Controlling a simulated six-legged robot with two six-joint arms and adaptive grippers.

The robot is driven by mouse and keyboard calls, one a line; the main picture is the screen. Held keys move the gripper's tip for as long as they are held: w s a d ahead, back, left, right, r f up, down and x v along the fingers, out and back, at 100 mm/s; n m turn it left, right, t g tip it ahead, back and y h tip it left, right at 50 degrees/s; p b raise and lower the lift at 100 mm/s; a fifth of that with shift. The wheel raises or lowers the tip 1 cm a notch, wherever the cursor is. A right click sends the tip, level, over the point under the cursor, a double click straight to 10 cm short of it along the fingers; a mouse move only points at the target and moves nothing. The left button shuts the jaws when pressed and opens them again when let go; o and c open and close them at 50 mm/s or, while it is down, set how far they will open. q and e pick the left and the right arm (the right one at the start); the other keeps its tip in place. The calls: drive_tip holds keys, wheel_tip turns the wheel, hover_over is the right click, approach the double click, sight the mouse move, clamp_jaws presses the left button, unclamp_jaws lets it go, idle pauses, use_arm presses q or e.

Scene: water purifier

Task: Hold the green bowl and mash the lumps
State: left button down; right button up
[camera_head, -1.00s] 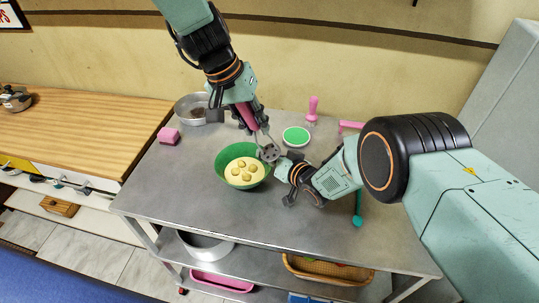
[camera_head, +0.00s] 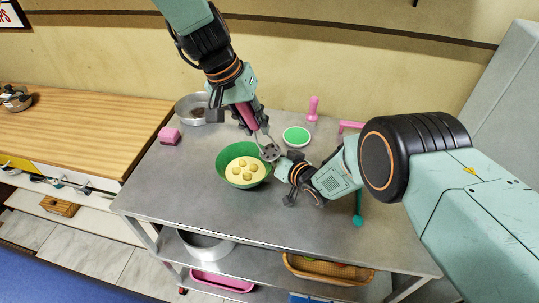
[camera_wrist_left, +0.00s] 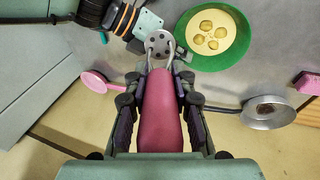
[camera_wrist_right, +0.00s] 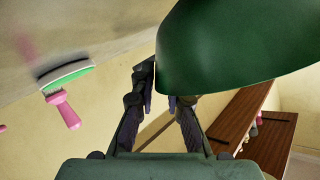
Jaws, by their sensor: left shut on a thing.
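The green bowl (camera_head: 228,177) stands on the metal table with pale yellow mash (camera_head: 243,179) and several round lumps in it. My left gripper (camera_head: 250,122) is shut on the pink handle of a masher (camera_wrist_left: 162,112). The masher's round perforated metal head (camera_head: 269,152) is at the bowl's right rim, beside the lumps. My right gripper (camera_head: 297,180) is at the bowl's right side. In the right wrist view the bowl (camera_wrist_right: 235,45) is close to its fingers (camera_wrist_right: 165,95) and hides part of one; whether they grip the wall is unclear.
A pink sponge (camera_head: 168,136) and a metal pan (camera_head: 190,104) lie left of the bowl. The table's front (camera_head: 215,212) is clear.

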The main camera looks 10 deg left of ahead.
drive_tip(key=o, duration=0.3)
drive_tip(key=v, duration=1.2)
drive_tip(key=shift+w, duration=0.15)
drive_tip(key=shift+f, duration=0.1)
idle(0.5)
